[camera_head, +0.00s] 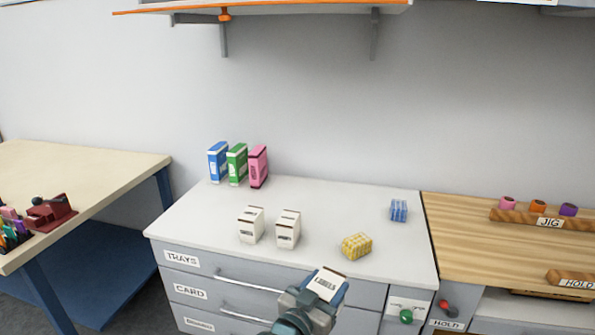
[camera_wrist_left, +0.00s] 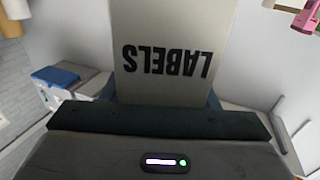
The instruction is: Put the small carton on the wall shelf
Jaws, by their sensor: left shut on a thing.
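The white carton marked LABELS (camera_head: 327,282) is held in my left gripper (camera_head: 320,296), in front of the drawer cabinet's front edge. In the left wrist view the carton (camera_wrist_left: 172,35) fills the upper middle, its lettering upside down, with the dark gripper (camera_wrist_left: 160,100) closed around its lower part. The wall shelf (camera_head: 290,7) with an orange front edge shows only its underside and brackets at the top of the head view, well above the carton. Its upper surface is out of view. My right gripper is not in view.
The white cabinet top (camera_head: 330,205) holds two similar white cartons (camera_head: 251,225) (camera_head: 288,229), three coloured boxes (camera_head: 238,164), a yellow block (camera_head: 357,246) and a blue bundle (camera_head: 398,210). A wooden bench (camera_head: 470,240) stands right, a table (camera_head: 80,165) left. The wall below the shelf is clear.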

